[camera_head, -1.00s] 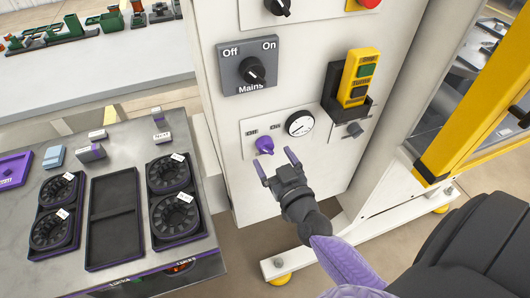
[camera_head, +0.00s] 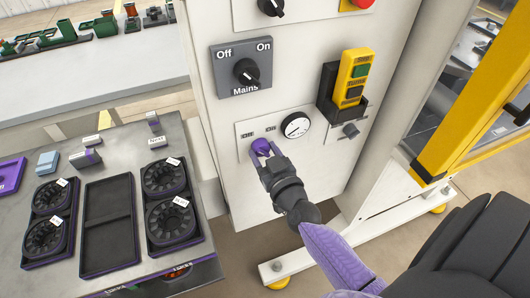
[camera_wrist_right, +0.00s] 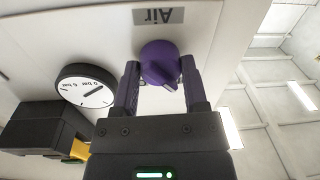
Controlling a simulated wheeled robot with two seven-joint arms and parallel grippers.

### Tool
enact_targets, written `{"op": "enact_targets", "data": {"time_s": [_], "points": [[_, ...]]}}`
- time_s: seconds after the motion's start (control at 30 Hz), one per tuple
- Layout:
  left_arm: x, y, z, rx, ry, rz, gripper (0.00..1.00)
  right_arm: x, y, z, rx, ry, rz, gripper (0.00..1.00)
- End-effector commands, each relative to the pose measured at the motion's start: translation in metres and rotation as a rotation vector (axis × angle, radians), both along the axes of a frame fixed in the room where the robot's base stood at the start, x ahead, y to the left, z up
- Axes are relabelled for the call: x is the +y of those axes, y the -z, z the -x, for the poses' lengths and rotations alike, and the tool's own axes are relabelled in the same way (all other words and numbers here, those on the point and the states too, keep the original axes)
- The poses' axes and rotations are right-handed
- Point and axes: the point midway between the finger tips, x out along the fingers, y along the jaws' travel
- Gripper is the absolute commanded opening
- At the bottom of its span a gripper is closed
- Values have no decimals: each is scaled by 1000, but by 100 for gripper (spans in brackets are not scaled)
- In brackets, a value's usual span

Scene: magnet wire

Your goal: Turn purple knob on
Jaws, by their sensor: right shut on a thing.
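The purple knob (camera_head: 260,146) sits on a white panel on the front of the cabinet, left of a round gauge. My right gripper (camera_head: 263,155) is at the knob, with its fingers on either side of it. In the right wrist view, the purple knob (camera_wrist_right: 160,63) sits between the two fingertips of my right gripper (camera_wrist_right: 159,80), which is shut on it. An "Air" label (camera_wrist_right: 158,16) shows beside the knob there. The Off and On marks above the knob are small in the head view. My left gripper is not in view.
The gauge (camera_head: 296,125) is just right of the knob. A grey Mains switch (camera_head: 242,70) is above, and a yellow button pendant (camera_head: 352,80) in a black holder is to the upper right. A table (camera_head: 120,142) with black trays and spools stands left.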

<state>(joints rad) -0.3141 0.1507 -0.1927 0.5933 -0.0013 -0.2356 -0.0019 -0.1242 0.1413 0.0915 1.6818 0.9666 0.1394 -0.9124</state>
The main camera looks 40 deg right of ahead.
Motion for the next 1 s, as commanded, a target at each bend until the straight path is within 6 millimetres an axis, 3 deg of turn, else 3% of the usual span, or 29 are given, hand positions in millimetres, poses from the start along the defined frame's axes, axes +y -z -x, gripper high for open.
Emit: {"op": "enact_targets", "data": {"time_s": [0.37,1.0], "points": [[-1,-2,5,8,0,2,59,0,0,0,-23,-2,-100,0],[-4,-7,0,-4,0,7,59,1,1,0,-158,0,-665,0]]}}
